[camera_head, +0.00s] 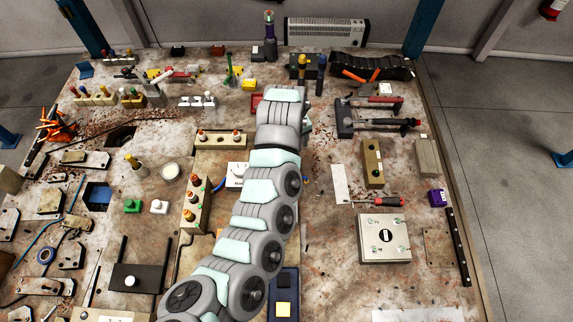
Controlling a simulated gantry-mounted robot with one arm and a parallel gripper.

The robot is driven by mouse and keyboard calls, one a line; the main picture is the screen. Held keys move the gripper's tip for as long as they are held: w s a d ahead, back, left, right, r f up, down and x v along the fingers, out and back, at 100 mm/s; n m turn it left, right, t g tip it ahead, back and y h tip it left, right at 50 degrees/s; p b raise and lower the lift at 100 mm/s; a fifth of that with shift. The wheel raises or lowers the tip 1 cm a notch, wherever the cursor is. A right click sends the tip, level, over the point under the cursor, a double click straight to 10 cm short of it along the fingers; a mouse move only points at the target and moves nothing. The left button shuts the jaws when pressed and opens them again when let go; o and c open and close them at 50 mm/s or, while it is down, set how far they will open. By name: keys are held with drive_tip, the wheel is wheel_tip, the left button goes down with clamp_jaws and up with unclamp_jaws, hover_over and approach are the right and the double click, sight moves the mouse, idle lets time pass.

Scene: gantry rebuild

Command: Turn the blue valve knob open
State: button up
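My grey and pale-green arm (262,215) reaches from the bottom of the view up to the middle of the workbench. Its far end (281,105) points away from the camera and down. My gripper is hidden behind this end, so its fingers do not show. I cannot make out a blue valve knob for certain. A small blue bit (306,180) shows just right of the arm, partly covered and too small to identify. A curved blue piece (219,184) lies left of the arm beside a white box (237,174).
The workbench (325,270) is crowded. A grey panel box (384,238) with a black dial stands to the right, with a red-handled screwdriver (378,201) behind it. A block with knobs (196,205) stands close left of the arm. Dark clamps (375,122) lie at the back right.

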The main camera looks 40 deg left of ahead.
drive_tip(key=s+g, duration=0.2)
drive_tip(key=s, duration=0.2)
drive_tip(key=f, duration=0.9)
drive_tip(key=shift+a+f+p, duration=0.3)
drive_tip(key=shift+a+p, duration=0.05)
drive_tip(key=shift+p, duration=0.05)
drive_tip(key=shift+c, duration=0.4)
drive_tip(key=c, duration=1.3)
